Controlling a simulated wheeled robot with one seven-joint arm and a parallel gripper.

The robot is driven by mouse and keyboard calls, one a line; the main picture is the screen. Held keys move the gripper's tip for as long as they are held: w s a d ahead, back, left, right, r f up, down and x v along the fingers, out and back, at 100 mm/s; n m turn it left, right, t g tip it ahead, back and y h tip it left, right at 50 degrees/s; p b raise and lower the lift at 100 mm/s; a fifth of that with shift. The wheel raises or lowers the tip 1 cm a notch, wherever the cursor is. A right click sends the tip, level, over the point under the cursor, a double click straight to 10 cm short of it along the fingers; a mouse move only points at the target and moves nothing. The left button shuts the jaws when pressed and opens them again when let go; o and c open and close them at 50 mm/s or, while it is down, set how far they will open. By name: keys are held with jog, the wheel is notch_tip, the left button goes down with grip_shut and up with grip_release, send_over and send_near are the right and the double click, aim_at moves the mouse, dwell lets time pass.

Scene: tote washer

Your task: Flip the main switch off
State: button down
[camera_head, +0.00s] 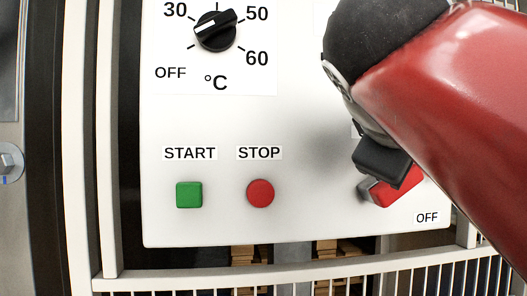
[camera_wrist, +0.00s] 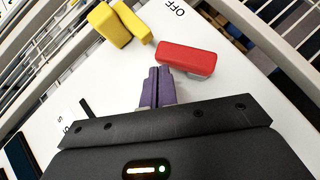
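The red main switch lever (camera_head: 397,188) sits at the lower right of the white control panel, just above an OFF label (camera_head: 427,217). In the wrist view the red lever (camera_wrist: 188,58) lies just beyond my fingertips, close to the OFF label (camera_wrist: 174,8). My gripper (camera_wrist: 155,88) has its two purple fingers together with nothing between them. The fingertips are right at the lever's edge; I cannot tell whether they touch it. In the head view my gripper (camera_head: 383,165) and red arm cover the area above and right of the lever.
The panel (camera_head: 320,228) also bears a green START button (camera_head: 189,195), a red STOP button (camera_head: 260,193) and a black temperature dial (camera_head: 216,31). Two yellow parts (camera_wrist: 110,24) lie beside the lever in the wrist view. White rails (camera_head: 330,268) run below the panel.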

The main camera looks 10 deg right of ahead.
jog(key=shift+s+d+f, duration=0.1)
jog(key=shift+d+f, duration=0.25)
jog(key=shift+d, duration=0.4)
jog(key=shift+d+f, duration=0.35)
jog(key=shift+d, duration=0.35)
jog(key=shift+d+b, duration=0.1)
jog(key=shift+b, duration=0.2)
jog(key=s+r+p, duration=0.2)
jog(key=s+r, duration=0.5)
jog(key=r, duration=0.4)
jog(key=shift+a, duration=0.45)
